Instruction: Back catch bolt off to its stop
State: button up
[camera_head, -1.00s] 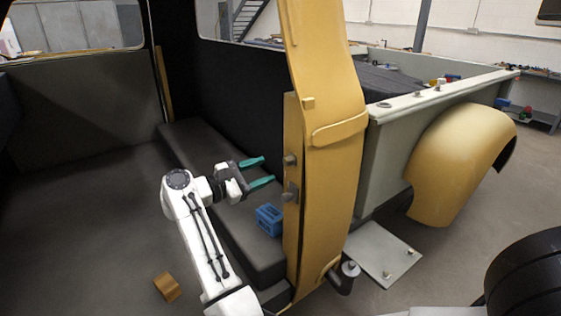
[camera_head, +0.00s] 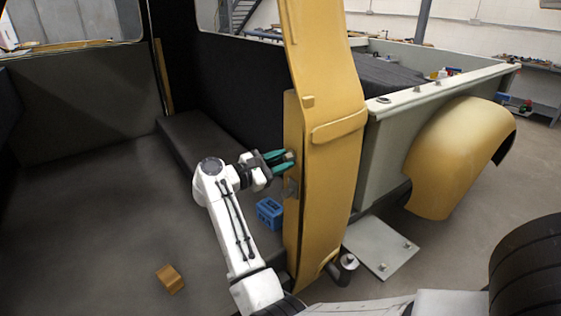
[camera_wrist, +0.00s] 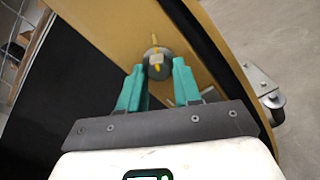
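The catch bolt is a grey round piece with a pale block and a yellow mark across it. It shows in the wrist view (camera_wrist: 157,62), on the edge face of the yellow pillar (camera_head: 330,180). In the head view its end (camera_head: 288,157) is partly hidden by my fingers. My gripper (camera_head: 282,161) has teal fingers reaching the pillar at the bolt. In the wrist view my gripper (camera_wrist: 157,70) is open, one fingertip on each side of the bolt, with slight gaps; I cannot tell whether either touches.
A blue box (camera_head: 270,213) lies beside the pillar and a brown block (camera_head: 170,279) on the floor. A dark bench (camera_head: 200,140) runs behind my arm.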

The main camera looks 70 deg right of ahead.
grip_shut()
